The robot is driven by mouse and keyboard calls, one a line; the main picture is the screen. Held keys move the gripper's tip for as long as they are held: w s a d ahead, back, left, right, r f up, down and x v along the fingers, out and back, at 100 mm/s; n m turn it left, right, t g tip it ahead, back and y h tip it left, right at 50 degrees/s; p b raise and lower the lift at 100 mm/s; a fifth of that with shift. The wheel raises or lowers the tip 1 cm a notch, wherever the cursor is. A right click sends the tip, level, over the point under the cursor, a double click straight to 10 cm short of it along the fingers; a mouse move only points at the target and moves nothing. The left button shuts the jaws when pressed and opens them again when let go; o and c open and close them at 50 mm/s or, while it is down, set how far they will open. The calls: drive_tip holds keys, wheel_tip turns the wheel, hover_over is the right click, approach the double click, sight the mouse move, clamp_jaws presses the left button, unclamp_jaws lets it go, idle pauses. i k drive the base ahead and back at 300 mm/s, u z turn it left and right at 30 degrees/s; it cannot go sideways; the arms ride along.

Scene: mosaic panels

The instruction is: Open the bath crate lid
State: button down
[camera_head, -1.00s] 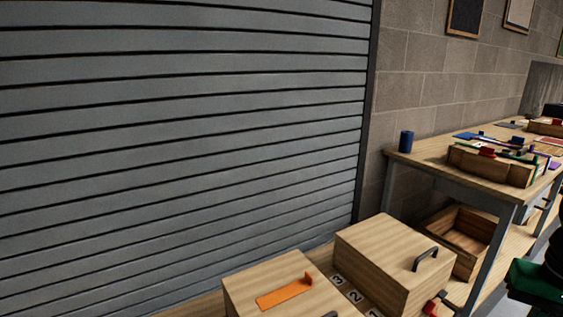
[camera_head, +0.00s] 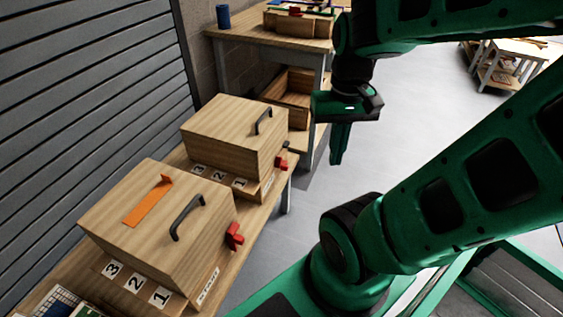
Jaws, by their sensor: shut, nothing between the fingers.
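Two wooden crates with lids stand on a bench at the left, a near crate (camera_head: 150,225) and a farther crate (camera_head: 230,130). I cannot tell which is the bath crate; a small label (camera_head: 207,286) on the near one is unreadable. Both lids look closed. The near lid has a dark handle (camera_head: 187,217) and an orange strip (camera_head: 149,204). The farther lid has a dark handle (camera_head: 264,121). Red latches show on the near crate (camera_head: 234,236) and the farther crate (camera_head: 282,163). My gripper (camera_head: 337,160) is shut and empty, pointing down, right of the farther crate and apart from it.
Number tiles (camera_head: 135,283) lie beside the near crate. Behind the crates is a workbench (camera_head: 235,40) with a blue cup (camera_head: 223,16) and an open wooden box (camera_head: 290,92) beneath. A grey shutter (camera_head: 85,80) closes the left side. Bare floor (camera_head: 435,125) lies to the right.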

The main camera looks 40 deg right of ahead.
sight(241, 136)
drive_tip(key=k, duration=1.3)
drive_tip(key=z, duration=0.25)
drive_tip(key=i, duration=1.8)
drive_tip(key=u, duration=0.6)
